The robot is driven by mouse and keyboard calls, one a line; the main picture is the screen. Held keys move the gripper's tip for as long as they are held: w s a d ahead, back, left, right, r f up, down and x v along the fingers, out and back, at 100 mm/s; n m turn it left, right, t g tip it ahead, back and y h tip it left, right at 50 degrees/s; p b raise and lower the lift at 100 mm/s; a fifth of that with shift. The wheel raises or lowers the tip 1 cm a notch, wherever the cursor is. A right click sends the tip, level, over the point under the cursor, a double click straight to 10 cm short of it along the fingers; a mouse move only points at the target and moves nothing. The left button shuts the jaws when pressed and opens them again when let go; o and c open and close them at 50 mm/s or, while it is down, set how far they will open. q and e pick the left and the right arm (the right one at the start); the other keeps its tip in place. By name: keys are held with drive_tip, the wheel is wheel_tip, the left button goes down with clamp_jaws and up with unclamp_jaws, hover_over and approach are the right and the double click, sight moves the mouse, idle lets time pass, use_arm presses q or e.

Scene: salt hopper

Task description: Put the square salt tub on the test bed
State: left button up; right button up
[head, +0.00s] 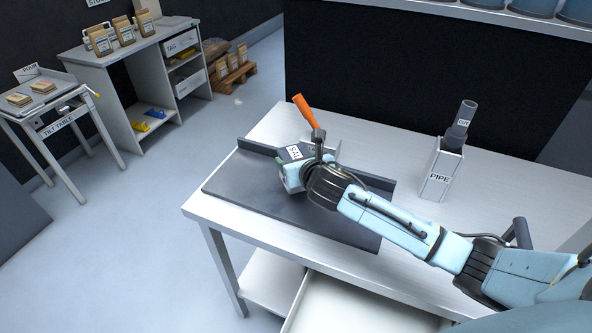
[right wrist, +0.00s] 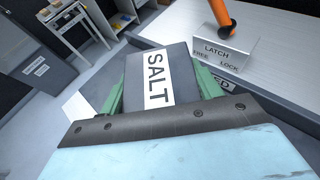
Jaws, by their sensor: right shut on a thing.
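The salt tub (head: 293,153) is a dark, square-topped tub with a white SALT label. In the right wrist view the tub (right wrist: 148,68) sits between the green fingers of my right gripper (right wrist: 160,92). In the head view my right gripper (head: 293,176) is shut on it, over the back left part of the dark grey test bed (head: 335,227). I cannot tell whether the tub touches the bed. A latch block (right wrist: 222,48), marked FREE and LOCK, stands beside the tub with an orange handle (head: 304,110) tilted up. My left gripper is not in view.
A white holder marked PIPE (head: 440,180) with a grey pipe (head: 464,115) stands right on the white table (head: 385,147). An open drawer (head: 345,308) is below the front edge. A tilt table (head: 62,121) and a shelf unit (head: 138,50) stand at far left.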

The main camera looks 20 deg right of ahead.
drive_tip(key=shift+f, duration=1.4)
drive_tip(key=shift+f, duration=0.1)
drive_tip(key=o, duration=1.2)
drive_tip(key=shift+f, duration=0.1)
drive_tip(key=shift+s+r, duration=0.1)
drive_tip(key=shift+r, duration=0.1)
drive_tip(key=p+v, duration=0.1)
drive_tip(key=v, duration=1)
drive_tip(key=shift+s+r, duration=0.2)
drive_tip(key=shift+s, duration=0.15)
